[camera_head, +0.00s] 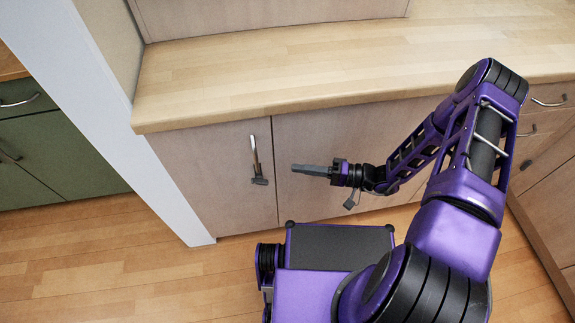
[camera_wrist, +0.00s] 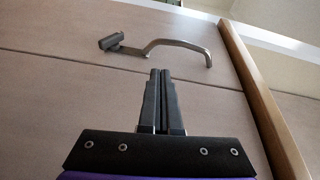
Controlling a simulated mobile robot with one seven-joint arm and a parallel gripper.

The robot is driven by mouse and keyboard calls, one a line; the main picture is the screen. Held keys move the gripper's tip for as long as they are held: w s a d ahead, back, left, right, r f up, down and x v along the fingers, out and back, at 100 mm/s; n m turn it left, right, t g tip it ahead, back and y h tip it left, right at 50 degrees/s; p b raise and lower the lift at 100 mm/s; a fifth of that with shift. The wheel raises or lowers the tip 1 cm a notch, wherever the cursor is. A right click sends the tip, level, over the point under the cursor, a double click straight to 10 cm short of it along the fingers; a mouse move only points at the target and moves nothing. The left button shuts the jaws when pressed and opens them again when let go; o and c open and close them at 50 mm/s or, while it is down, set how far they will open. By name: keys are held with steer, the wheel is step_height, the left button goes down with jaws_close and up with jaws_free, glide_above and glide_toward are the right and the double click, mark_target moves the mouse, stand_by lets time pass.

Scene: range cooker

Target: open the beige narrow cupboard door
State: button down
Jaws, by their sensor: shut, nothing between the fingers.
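The beige narrow cupboard door (camera_head: 208,168) is at the left end under the worktop and looks shut, flush with its neighbour. It carries an upright metal handle (camera_head: 255,153) near its right edge, with a dark grey block at the lower end. In the wrist view the handle (camera_wrist: 185,46) arches out from the door (camera_wrist: 75,25) beyond the seam. My gripper (camera_head: 294,168) is shut and empty, with its fingers pointing left toward the handle and apart from it. In the wrist view the fingertips (camera_wrist: 160,72) lie together just short of the handle.
The wider beige door (camera_head: 310,200) is right of the seam, behind my gripper. The wooden worktop (camera_head: 300,60) overhangs above; its edge (camera_wrist: 262,100) shows in the wrist view. A white wall end (camera_head: 120,110) stands left. Wooden floor (camera_head: 110,260) is clear at lower left.

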mark_target(270, 166)
steer(key=a, duration=0.6)
steer(key=w+a, duration=0.1)
steer(key=a, duration=0.1)
steer(key=shift+a+f, duration=0.1)
steer(key=shift+a, duration=0.3)
steer(key=shift+s, duration=0.15)
